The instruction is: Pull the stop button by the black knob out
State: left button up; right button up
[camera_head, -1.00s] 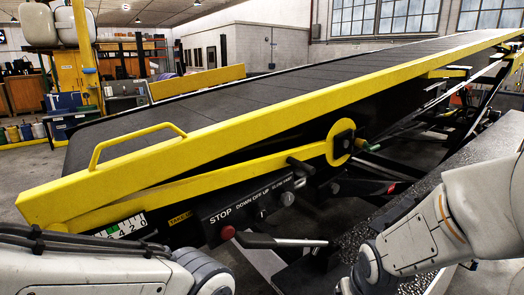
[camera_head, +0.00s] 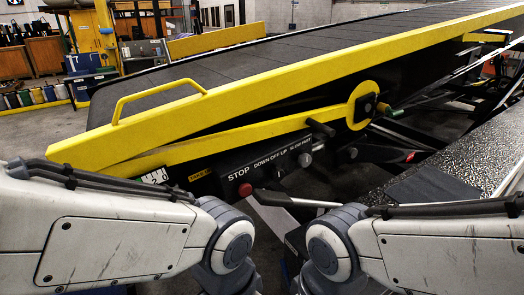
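The stop button (camera_head: 245,189) is a small red round button under the white word STOP on the black control panel (camera_head: 215,183) of the belt loader. Small knobs sit to its right: a dark one (camera_head: 279,172) below DOWN-OFF-UP and a grey one (camera_head: 304,160) below SLOW-FAST. I cannot tell whether the button is pressed in. My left arm comes in from the lower left and my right arm from the lower right. Both bend down at joints below the panel, apart from the button. Both grippers are out of the picture.
A lever with a black grip (camera_head: 272,197) and pale shaft sticks out just below the button. A yellow rail (camera_head: 300,75) with a yellow handle (camera_head: 160,92) runs above the panel. A black bar end (camera_head: 321,129) and a green handle (camera_head: 395,113) jut out further right. A dark textured step (camera_head: 455,150) lies right.

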aim_at(245, 189)
jog(key=u, duration=0.5)
jog(key=k, duration=1.15)
jog(key=z, duration=0.4)
jog(key=i, duration=1.55)
jog(key=u, duration=0.35)
